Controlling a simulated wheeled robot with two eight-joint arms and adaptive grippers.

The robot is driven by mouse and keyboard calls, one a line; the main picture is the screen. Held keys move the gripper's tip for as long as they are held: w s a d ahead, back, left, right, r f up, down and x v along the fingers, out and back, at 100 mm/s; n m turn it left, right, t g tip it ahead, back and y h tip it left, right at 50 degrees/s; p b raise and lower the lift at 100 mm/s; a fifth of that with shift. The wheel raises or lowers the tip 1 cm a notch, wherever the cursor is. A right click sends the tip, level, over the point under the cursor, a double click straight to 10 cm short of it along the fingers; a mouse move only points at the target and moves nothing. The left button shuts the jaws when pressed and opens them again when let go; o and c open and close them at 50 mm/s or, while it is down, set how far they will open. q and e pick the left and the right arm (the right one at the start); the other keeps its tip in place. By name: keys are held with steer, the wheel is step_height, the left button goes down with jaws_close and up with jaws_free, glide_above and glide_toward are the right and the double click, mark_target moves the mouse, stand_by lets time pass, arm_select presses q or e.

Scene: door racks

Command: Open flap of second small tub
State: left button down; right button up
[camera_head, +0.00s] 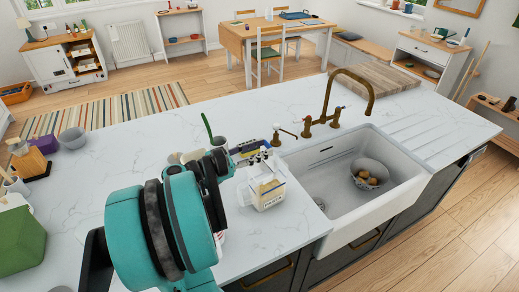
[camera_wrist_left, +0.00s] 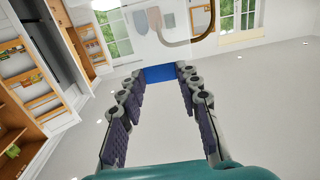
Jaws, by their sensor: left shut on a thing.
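A small white tub (camera_head: 268,194) with yellow markings stands on the white counter, left of the sink. My left gripper (camera_head: 262,152) is just above and behind it, its arm coming in from the lower left. In the left wrist view the fingers of this gripper (camera_wrist_left: 160,78) reach forward with a small blue piece (camera_wrist_left: 160,73) between their tips, and they are shut on it. I cannot tell whether this blue piece is the flap of the tub. The arm hides part of the counter around the tub. My right gripper is in neither view.
The white sink (camera_head: 325,180) holds a bowl (camera_head: 370,171) with round brown items. A brass tap (camera_head: 335,105) rises behind it. A grey cup (camera_head: 218,143) stands behind my gripper. A green box (camera_head: 22,240) stands at the left. The counter's back middle is mostly clear.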

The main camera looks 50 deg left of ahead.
arm_select(q)
steer(key=shift+f, duration=0.3)
stand_by(0.4)
steer(key=c, duration=1)
jaws_free()
steer(key=shift+s, duration=0.1)
steer(key=shift+c, duration=0.2)
steer(key=shift+f+v, duration=0.15)
steer(key=shift+v, duration=0.55)
steer(key=shift+f+v, duration=0.15)
steer(key=shift+v, duration=0.55)
steer(key=shift+f+b+v, duration=0.2)
steer(key=shift+b+v, duration=0.05)
steer(key=shift+v, duration=0.75)
steer(key=shift+f+b+v, duration=0.15)
steer(key=shift+b+v, duration=0.15)
steer(key=shift+v, duration=0.65)
steer(key=shift+f+b+v, duration=0.2)
steer(key=shift+b+v, duration=0.05)
steer(key=shift+v, duration=0.75)
steer(key=shift+s, duration=0.1)
steer(key=v, duration=1.2)
